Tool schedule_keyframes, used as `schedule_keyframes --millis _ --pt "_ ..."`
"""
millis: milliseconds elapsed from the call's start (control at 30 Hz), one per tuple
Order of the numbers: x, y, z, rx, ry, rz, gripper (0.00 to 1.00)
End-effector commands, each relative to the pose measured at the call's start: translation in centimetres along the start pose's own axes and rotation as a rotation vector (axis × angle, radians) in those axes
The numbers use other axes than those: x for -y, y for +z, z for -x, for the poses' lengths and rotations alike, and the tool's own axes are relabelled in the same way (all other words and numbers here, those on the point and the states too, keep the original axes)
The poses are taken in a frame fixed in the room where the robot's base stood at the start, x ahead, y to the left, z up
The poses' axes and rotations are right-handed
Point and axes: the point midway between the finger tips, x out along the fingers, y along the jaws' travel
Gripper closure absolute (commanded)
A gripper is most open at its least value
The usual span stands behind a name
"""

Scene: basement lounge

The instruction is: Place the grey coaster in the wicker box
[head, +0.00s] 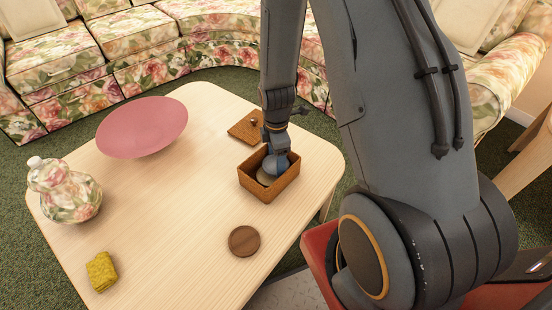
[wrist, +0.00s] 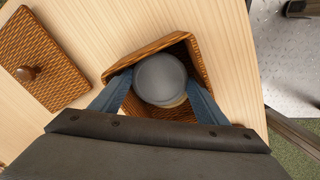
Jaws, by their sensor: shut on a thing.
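The wicker box (head: 270,190) stands open on the table, and its rim (wrist: 190,40) shows in the wrist view. My gripper (head: 278,164) points down into the box. In the wrist view its blue fingers stand on either side of the round grey coaster (wrist: 160,76), and they are shut on it. The coaster is inside the box's outline; I cannot tell whether it touches the floor. A tan edge (wrist: 178,101) shows just below the coaster, partly hidden by it. In the head view my gripper hides part of the box's inside.
The wicker lid (head: 246,126) with a knob lies behind the box. A brown round coaster (head: 244,241), yellow cloth (head: 101,271), floral vase (head: 66,196) and pink dish (head: 142,127) are on the wooden table (head: 180,200). A floral sofa (head: 60,60) stands behind. The table's middle is clear.

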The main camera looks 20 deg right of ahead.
Motion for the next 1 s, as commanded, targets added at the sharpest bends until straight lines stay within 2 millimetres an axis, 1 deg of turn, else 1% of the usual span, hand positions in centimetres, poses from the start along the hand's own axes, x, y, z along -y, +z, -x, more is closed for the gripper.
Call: schedule_keyframes --millis 100,300,333,367,533,633,767,1000 --pt "0.1 0.0 -0.5 0.0 -0.004 0.0 0.53" --pt "0.1 0.0 -0.8 0.0 -0.003 0.0 0.53" --pt "0.1 0.0 -0.8 0.0 -0.003 0.0 0.29" --pt "0.1 0.0 -0.8 0.0 -0.003 0.0 0.24" --pt "0.1 0.0 -0.7 0.0 -0.003 0.0 0.24" --pt "0.1 0.0 -0.3 0.0 -0.002 0.0 0.24" --pt "0.0 0.0 1.4 0.0 0.0 0.0 0.24" --pt "0.0 0.0 6.6 0.0 0.002 0.0 0.24"
